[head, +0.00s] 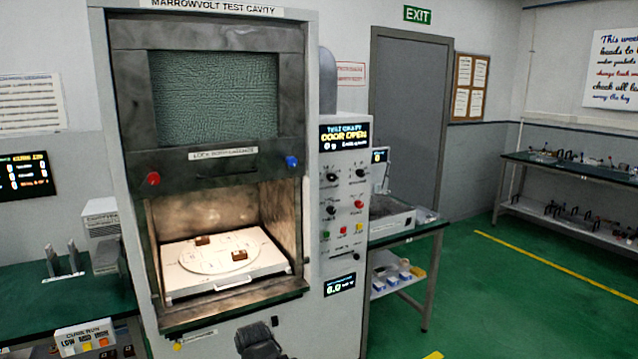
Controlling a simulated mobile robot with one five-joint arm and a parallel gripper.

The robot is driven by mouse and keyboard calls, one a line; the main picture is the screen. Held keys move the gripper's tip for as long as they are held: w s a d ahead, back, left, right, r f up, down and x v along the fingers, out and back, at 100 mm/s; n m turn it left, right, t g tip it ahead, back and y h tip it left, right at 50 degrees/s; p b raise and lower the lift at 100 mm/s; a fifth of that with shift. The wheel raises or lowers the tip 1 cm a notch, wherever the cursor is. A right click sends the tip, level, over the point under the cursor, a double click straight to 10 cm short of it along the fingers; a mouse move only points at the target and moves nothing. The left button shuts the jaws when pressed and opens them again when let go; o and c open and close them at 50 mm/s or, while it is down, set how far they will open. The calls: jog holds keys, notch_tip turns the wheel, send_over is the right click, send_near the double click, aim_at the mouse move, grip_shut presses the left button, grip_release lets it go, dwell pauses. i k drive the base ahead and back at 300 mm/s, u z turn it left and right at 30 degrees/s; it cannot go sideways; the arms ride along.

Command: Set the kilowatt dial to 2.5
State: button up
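The control panel (345,252) is on the right side of the test cavity cabinet. It carries several dark round knobs, among them an upper left knob (332,177), an upper right knob (359,173) and a lower left knob (331,210). Their labels are too small to read, so I cannot tell which is the kilowatt dial or its setting. A lower display (340,284) shows blurred digits, perhaps 6.0 or 0.0. A dark part at the bottom edge appears to be my gripper (260,342), low in front of the cabinet and apart from the panel. Its fingers cannot be made out.
The cavity door (214,98) is raised, and the upper display (344,137) reads DOOR OPEN. Small brown blocks lie on the turntable (200,262) inside. Green benches stand left (60,315) and right (405,236) of the cabinet. The floor (510,300) at right is clear.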

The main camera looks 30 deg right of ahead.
aim_at(331, 177)
jog(key=z, duration=0.15)
jog(key=i, duration=0.9)
jog(key=u, duration=0.15)
